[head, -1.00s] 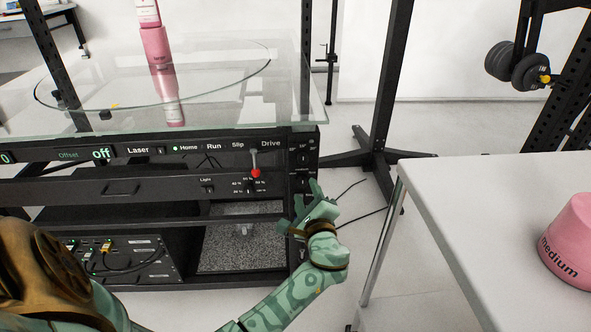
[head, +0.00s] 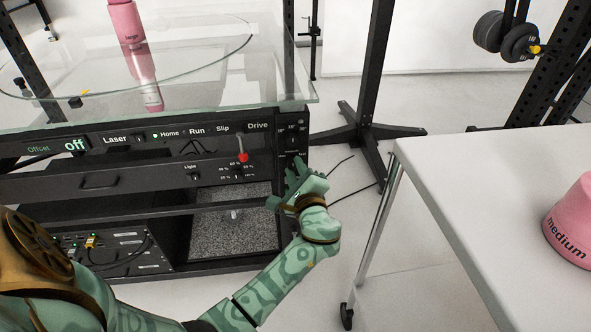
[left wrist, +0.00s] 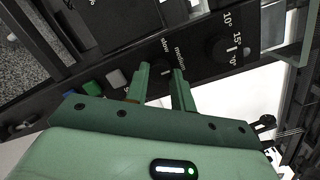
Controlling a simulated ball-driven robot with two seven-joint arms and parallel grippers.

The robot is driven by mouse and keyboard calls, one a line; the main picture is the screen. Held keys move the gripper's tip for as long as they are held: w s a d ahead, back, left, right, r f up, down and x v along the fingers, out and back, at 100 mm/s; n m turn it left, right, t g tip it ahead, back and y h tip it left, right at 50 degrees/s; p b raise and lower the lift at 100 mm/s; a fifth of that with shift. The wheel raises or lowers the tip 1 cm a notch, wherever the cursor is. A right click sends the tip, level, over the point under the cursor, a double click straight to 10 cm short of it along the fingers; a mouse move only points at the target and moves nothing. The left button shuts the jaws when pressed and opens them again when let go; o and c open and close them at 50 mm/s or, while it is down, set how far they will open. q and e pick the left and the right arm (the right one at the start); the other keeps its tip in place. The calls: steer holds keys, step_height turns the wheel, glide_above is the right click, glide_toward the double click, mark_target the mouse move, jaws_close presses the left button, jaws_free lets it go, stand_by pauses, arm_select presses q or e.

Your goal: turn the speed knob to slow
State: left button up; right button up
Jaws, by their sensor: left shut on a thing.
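The speed knob (left wrist: 161,72) shows in the left wrist view between my left gripper's fingers, on the black panel. The labels beside it read "slow" and "medium"; which one its mark points at is too small to tell. My left gripper (left wrist: 161,80) is shut on this knob, one finger on each side. In the head view the left gripper (head: 297,168) reaches the right end of the turntable's front panel (head: 180,138) and hides the knob. My right gripper is in neither view.
A tilt knob (left wrist: 222,49) marked in degrees sits beside the speed knob. A red-tipped lever (head: 243,157) stands left of my gripper. The glass top (head: 220,85) is above, with a pink bottle (head: 127,25). A white table (head: 450,210) bears a pink "medium" object (head: 572,225) at right.

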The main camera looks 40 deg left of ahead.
arm_select(q)
steer(key=shift+n, duration=0.8)
steer(key=shift+f+n+b, duration=0.1)
steer(key=shift+n+b, duration=0.2)
steer(key=shift+n, duration=0.8)
steer(key=shift+n+h, duration=0.5)
steer(key=shift+n, duration=0.6)
steer(key=shift+s+n+b, duration=0.1)
steer(key=shift+n+b, duration=0.45)
steer(key=shift+n, duration=0.75)
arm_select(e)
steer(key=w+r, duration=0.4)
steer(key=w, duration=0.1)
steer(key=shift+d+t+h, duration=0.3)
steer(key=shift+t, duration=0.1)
arm_select(q)
steer(key=o, duration=0.9)
steer(key=shift+o, duration=0.4)
